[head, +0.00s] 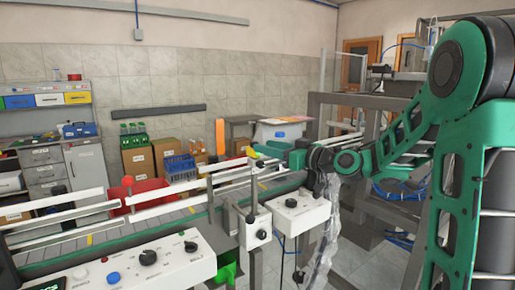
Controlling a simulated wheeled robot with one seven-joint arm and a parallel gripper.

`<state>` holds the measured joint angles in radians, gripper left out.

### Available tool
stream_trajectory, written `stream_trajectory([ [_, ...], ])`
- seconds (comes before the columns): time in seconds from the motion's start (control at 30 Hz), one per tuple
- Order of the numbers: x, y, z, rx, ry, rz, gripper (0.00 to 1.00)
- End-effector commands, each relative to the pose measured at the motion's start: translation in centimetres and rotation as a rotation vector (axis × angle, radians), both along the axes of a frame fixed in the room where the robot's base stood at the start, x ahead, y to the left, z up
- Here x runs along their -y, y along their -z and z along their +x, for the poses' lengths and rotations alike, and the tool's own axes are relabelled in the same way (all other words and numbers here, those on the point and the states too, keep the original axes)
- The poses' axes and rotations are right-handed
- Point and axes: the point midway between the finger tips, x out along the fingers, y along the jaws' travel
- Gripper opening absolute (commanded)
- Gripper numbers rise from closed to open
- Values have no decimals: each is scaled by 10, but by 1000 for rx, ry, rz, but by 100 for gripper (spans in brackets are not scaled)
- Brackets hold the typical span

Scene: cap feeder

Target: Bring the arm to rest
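My green arm comes in from the right edge, bends down and reaches left to the middle of the picture. My gripper (262,154) is at its far end, small in view above the far end of the conveyor (120,238). A bit of yellow shows at its tip. The fingers are too small to tell whether they are open or shut, and I cannot make out anything held in them.
White guide rails (75,201) run along the conveyor. A grey metal frame (335,100) stands behind my arm. A red bin (138,190) sits behind the conveyor.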

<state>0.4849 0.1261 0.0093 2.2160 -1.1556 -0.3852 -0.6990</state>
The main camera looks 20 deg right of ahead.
Motion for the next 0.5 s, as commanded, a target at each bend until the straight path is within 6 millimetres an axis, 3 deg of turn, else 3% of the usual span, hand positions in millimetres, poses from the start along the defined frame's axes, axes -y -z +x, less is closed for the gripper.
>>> stream_trajectory([
  [0.5,4,0,-8,0,-1,0,40],
])
